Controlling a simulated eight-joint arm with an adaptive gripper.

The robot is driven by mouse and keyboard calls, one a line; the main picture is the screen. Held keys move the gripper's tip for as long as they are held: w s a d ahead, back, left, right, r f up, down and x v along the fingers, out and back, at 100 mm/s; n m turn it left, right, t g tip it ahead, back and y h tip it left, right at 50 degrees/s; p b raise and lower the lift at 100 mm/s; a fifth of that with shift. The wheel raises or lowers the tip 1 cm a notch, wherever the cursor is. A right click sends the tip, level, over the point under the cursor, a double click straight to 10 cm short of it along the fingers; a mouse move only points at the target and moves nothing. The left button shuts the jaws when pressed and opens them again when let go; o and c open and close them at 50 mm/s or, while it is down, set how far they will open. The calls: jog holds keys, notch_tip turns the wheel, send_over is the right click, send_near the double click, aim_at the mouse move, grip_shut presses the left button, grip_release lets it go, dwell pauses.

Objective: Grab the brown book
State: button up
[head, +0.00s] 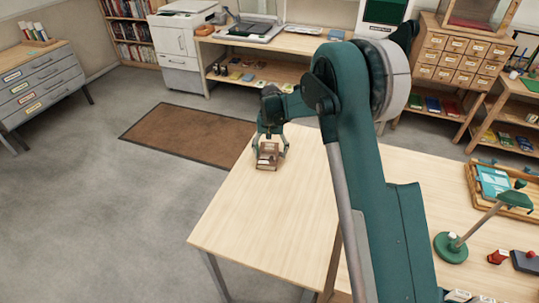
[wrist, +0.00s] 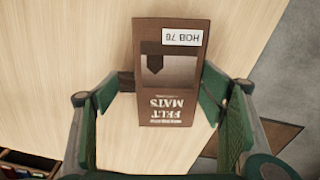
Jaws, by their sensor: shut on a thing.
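The brown book (head: 267,157) is at the far left corner of the pale wooden table (head: 262,215) in the head view. In the wrist view my gripper (wrist: 168,88) is shut on the book's two sides. I cannot tell whether the book rests on the table or is slightly raised.
A green lamp (head: 452,246), a wooden tray (head: 480,200) and a red object (head: 498,257) stand on the table's right side. The table around the book is bare. A brown mat (head: 185,135) lies on the floor beyond the table's left edge.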

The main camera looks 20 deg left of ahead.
aim_at(271, 153)
notch_tip(271, 153, up, 10)
jog(key=p, duration=0.1)
dwell(0.5)
